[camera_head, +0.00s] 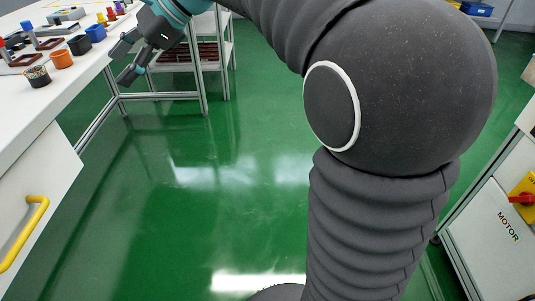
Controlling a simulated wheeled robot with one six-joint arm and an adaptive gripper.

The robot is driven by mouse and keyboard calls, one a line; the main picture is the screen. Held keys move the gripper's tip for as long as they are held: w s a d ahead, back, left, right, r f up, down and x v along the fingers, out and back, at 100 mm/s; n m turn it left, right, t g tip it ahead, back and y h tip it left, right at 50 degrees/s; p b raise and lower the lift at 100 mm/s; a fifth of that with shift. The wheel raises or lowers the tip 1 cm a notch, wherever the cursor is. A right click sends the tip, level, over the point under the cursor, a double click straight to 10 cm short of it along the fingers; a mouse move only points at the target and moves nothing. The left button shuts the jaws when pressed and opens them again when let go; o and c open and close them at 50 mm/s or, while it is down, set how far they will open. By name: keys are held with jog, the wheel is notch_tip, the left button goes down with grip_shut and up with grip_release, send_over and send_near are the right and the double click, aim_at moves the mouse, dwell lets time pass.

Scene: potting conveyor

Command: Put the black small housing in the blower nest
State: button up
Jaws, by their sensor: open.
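My gripper (122,66) is at the upper left, by the right edge of the white table. Its fingers are spread and nothing shows between them. A black small housing (79,45) stands on the table, left of the gripper and apart from it. A dark cup with a speckled top (38,78) stands closer to the front edge; I cannot tell if it is a housing too. I cannot make out which fixture is the blower nest.
An orange cup (62,60) and a blue cup (96,33) stand along the edge of the white table (25,125). Brown trays (25,61) and coloured-handled tools lie behind. A cabinet marked MOTOR (490,215) stands right. The green floor (190,190) between is clear.

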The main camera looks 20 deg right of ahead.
jog(key=s+d+f+n+t+h, duration=0.1)
jog(key=s+d+f+n+h, duration=0.2)
jog(key=s, duration=0.4)
jog(key=s+d+f+n+t+h, duration=0.1)
jog(key=s+d+f+n+h, duration=0.2)
jog(key=s+d+f, duration=0.4)
jog(key=shift+s+d+f+n+t, duration=0.2)
jog(key=shift+d+f+n+t, duration=0.1)
jog(key=shift+d+n, duration=0.55)
jog(key=shift+o, duration=0.3)
jog(key=s+d+f+n+t+h, duration=0.1)
jog(key=s+d+f+n+h, duration=0.3)
jog(key=s+d+f+n, duration=0.3)
jog(key=shift+s+d+f, duration=0.4)
jog(key=shift+s+f, duration=0.35)
jog(key=shift+s, duration=0.25)
